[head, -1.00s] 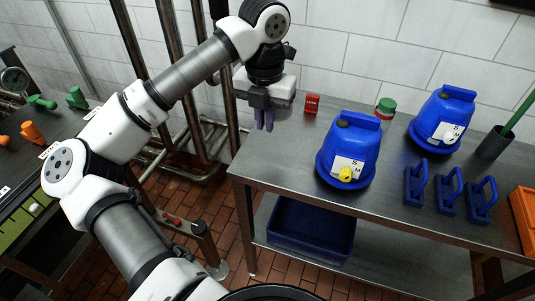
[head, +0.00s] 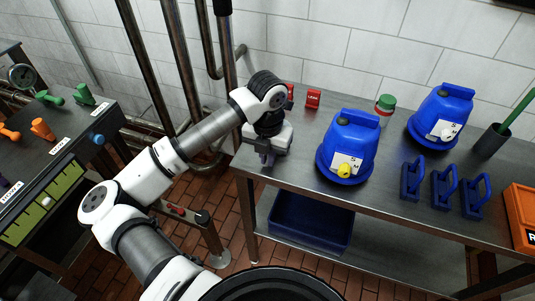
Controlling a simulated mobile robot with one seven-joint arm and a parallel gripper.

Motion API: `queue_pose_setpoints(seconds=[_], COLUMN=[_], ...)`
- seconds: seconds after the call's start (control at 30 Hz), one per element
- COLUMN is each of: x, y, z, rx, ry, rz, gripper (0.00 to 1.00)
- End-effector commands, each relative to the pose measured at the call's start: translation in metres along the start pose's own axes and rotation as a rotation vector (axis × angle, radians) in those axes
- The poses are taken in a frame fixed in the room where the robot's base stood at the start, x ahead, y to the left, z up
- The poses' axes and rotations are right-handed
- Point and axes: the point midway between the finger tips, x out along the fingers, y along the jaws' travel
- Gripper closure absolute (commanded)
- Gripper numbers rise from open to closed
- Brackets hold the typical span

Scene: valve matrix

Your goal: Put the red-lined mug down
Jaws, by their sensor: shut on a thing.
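My gripper (head: 267,154) hangs fingers down at the near left corner of the steel table (head: 395,190). Whether that thing touches the tabletop is hidden. I can make out no red-lined mug in the view.
Two blue canisters (head: 347,140) (head: 441,112), several blue handled blocks (head: 441,185), a red labelled block (head: 313,98) and a green-lidded jar (head: 385,104) stand on the table. A blue bin (head: 310,222) sits on the shelf below. Another bench (head: 60,135) is at left.

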Motion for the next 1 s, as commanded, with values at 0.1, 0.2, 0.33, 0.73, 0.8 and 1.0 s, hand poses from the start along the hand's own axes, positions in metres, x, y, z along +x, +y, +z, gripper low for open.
queue_pose_setpoints(seconds=[0.1, 0.2, 0.33, 0.73, 0.8, 1.0], x=[0.000, 0.003, 0.002, 0.001, -0.003, -0.031], y=[0.000, 0.000, 0.000, 0.000, 0.000, 0.001], z=[0.000, 0.000, 0.000, 0.000, 0.000, 0.001], rx=[0.000, 0.000, 0.000, -0.001, -0.001, -0.001], ry=[0.000, 0.000, 0.000, 0.000, 0.000, -0.003], rz=[0.000, 0.000, 0.000, 0.000, -0.001, 0.005], gripper=[1.00, 1.00, 0.80, 0.69, 0.69, 0.69])
